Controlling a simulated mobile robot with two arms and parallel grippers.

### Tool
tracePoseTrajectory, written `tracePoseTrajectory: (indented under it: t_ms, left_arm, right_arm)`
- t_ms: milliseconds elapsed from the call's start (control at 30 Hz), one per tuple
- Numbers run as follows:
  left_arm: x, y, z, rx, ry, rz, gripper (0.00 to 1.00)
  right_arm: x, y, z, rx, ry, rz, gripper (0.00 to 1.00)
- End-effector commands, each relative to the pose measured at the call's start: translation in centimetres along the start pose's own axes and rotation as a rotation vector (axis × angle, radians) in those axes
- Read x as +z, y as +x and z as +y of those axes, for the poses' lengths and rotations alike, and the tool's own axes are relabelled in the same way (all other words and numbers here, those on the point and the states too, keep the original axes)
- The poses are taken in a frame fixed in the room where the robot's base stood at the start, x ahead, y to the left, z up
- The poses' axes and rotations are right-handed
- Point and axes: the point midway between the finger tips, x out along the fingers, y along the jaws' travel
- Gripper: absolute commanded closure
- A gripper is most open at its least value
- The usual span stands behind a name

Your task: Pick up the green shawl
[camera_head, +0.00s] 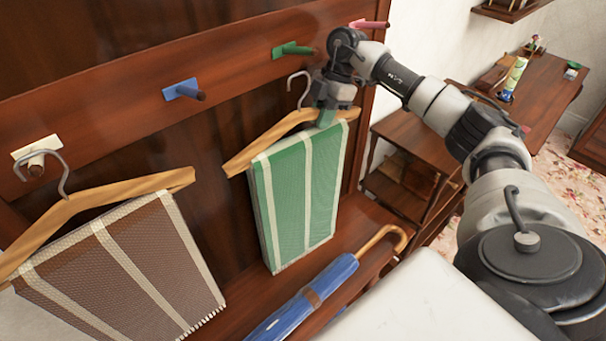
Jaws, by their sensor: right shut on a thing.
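The green shawl (305,195), with cream stripes, is folded over a wooden hanger (262,143) in the middle of the head view. The hanger's metal hook (298,88) shows below the green peg (293,49) and looks apart from it. My right gripper (327,114) is shut on the shawl's top edge at the right part of the hanger. The gripper hides part of the hanger and the exact grip is small to see. My left gripper is out of view.
A brown striped shawl (125,265) on a hanger hangs by the white peg (36,160) at left. Blue (185,90) and pink (369,24) pegs look empty. A wooden desk (535,85) stands at right.

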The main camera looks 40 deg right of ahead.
Motion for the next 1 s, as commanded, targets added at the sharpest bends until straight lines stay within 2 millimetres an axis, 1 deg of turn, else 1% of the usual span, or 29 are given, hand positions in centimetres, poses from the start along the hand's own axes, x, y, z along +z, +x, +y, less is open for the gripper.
tracePoseTrajectory:
  t_ms: [133, 267, 367, 533, 700, 900, 1000]
  left_arm:
    - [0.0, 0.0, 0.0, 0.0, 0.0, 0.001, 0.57]
    - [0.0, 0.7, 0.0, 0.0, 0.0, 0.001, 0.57]
    - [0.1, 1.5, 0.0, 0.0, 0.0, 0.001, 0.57]
    - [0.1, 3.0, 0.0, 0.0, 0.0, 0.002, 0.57]
    - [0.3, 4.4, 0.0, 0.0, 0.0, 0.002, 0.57]
    - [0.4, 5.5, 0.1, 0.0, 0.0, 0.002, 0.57]
    - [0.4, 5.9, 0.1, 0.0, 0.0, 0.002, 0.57]
  right_arm:
    - [-0.1, -0.2, 0.0, 0.003, -0.001, 0.0, 1.0]
    - [-0.6, -0.4, -0.3, 0.004, -0.004, 0.001, 1.0]
    - [-1.4, -0.8, -0.9, 0.006, -0.006, 0.0, 1.0]
    - [-3.9, -1.3, -2.9, 0.004, -0.007, -0.002, 1.0]
    - [-6.9, -2.0, -5.0, 0.005, -0.007, 0.0, 1.0]
    - [-9.7, -2.7, -7.1, 0.004, -0.006, 0.001, 1.0]
    - [-10.8, -3.0, -8.0, 0.004, -0.005, -0.001, 1.0]
